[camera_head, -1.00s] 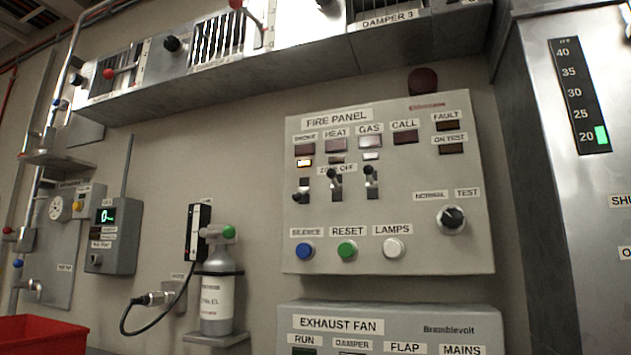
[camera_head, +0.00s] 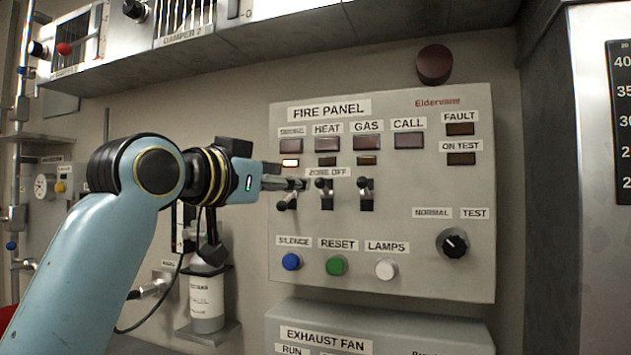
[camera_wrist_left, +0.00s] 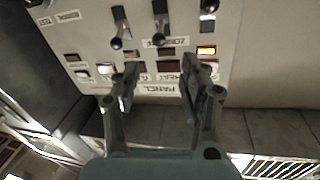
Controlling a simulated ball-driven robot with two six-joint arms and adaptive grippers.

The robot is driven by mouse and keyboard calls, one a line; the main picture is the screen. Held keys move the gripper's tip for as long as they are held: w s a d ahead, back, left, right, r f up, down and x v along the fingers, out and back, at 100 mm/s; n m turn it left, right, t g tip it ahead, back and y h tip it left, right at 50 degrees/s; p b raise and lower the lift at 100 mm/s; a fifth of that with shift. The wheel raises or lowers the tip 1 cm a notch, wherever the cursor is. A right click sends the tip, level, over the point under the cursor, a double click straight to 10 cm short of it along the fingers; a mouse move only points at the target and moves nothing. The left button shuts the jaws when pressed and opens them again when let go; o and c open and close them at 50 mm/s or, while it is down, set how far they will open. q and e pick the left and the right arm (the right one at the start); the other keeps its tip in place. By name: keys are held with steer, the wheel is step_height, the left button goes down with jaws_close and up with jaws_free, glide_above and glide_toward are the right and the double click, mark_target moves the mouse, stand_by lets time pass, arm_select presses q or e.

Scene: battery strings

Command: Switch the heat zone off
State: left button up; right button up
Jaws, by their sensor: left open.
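The grey fire panel (camera_head: 390,225) is on the wall in the head view. Its heat zone switch (camera_head: 326,192) has its lever up, and the lamp above it is dark. The smoke switch (camera_head: 287,200) to its left is lever down with its amber lamp (camera_head: 290,162) lit. The gas switch (camera_head: 365,192) to the right is up. My left gripper (camera_head: 298,183) is in front of the panel by the smoke and heat switches. In the left wrist view, upside down, the gripper (camera_wrist_left: 160,75) is open and empty, with the heat switch (camera_wrist_left: 161,35) beyond its fingertips, apart from it.
Silence (camera_head: 291,261), reset (camera_head: 336,265) and lamps (camera_head: 386,269) buttons sit below the switches; a normal/test knob (camera_head: 452,243) is at right. A damper ledge (camera_head: 330,45) overhangs above. The exhaust fan box (camera_head: 380,325) is below.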

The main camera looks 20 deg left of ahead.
mark_target(317, 183)
arm_select(q)
steer(key=x, duration=0.5)
steer(key=p+x, duration=0.1)
steer(key=x, duration=0.4)
steer(key=shift+w+d+f, duration=0.2)
steer(key=shift+w, duration=0.05)
jaws_close()
